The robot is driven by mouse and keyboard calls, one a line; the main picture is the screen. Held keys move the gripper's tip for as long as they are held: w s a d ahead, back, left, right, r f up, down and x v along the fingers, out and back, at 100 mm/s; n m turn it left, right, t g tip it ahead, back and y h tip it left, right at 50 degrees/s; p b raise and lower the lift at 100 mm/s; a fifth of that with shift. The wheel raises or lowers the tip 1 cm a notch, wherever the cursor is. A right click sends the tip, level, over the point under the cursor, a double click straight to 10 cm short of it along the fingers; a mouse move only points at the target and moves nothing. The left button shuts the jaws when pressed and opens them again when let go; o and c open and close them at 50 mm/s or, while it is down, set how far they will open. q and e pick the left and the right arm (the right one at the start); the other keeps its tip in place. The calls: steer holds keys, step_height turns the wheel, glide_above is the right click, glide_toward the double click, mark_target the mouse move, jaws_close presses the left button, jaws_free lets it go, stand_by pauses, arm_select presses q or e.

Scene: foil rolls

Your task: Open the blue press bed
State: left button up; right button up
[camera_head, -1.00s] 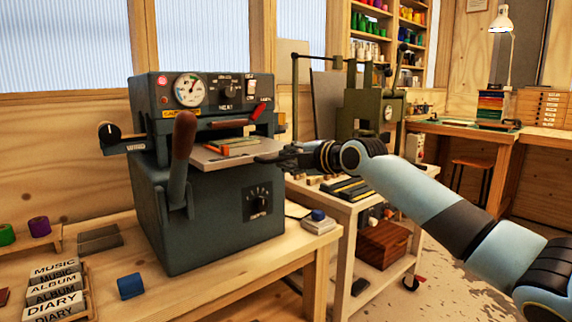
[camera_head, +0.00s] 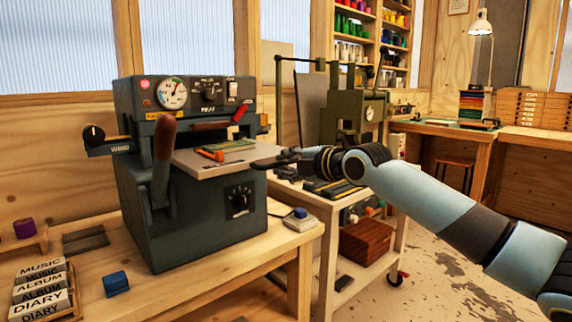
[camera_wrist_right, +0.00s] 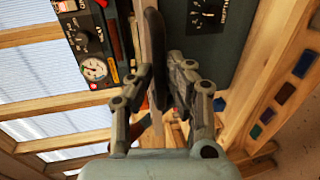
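The blue press (camera_head: 190,215) stands on the wooden bench at left. Its grey bed (camera_head: 205,168) sticks out at the front, level, carrying a green sheet (camera_head: 238,146) and an orange piece (camera_head: 209,154). My right gripper (camera_head: 262,163) is at the bed's front edge. In the right wrist view its fingers (camera_wrist_right: 160,76) sit on either side of the dark bed handle (camera_wrist_right: 155,35) and appear shut on it; the exact contact is partly hidden. My left gripper is not in view.
A red-brown lever (camera_head: 163,140) rises at the press's left front. A blue block (camera_head: 116,283) and a label rack (camera_head: 42,290) lie on the bench. A cart (camera_head: 318,205) with a green press (camera_head: 355,118) stands behind my right arm.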

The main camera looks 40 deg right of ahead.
steer(key=shift+o, duration=1.4)
steer(key=shift+s, duration=0.1)
steer(key=v, duration=0.7)
steer(key=shift+s, duration=0.2)
steer(key=shift+d, duration=0.1)
